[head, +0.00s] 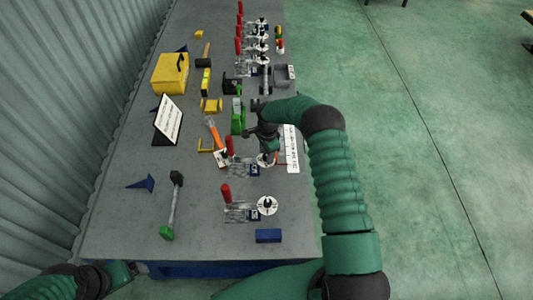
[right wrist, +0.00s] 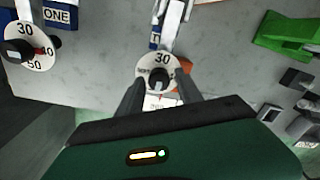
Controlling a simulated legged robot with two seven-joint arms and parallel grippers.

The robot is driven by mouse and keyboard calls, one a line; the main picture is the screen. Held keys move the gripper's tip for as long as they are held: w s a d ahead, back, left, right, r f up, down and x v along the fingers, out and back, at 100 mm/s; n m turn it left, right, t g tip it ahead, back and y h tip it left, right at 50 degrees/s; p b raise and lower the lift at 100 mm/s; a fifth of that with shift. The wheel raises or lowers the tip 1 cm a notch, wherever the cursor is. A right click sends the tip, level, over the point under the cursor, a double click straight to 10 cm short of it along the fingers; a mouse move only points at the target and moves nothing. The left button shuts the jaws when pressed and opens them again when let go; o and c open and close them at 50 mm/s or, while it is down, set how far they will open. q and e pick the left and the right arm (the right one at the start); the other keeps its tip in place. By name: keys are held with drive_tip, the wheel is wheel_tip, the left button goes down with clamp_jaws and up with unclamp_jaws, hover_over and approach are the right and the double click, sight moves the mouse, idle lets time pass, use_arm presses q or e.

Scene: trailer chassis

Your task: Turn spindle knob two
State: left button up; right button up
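Spindle knob two, a small dark knob on a white dial marked 30 (right wrist: 158,67), sits at the centre of the right wrist view. In the head view its dial (head: 266,160) is partly hidden under my right gripper (head: 264,147). In the right wrist view the two fingers of my right gripper (right wrist: 158,93) stand apart, one on each side of the knob; I cannot tell whether they touch it. A second dial (right wrist: 28,47) beside the blue ONE label (right wrist: 57,16) has a black knob with a red pointer. My left gripper (head: 122,272) is low at the left; its fingers are unclear.
Red-handled clamps (head: 227,193) stand left of the dials on the grey bench (head: 120,225).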

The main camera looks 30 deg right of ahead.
drive_tip(key=shift+c, duration=1.2)
drive_tip(key=shift+d, duration=0.1)
clamp_jaws()
drive_tip(key=shift+w, duration=0.1)
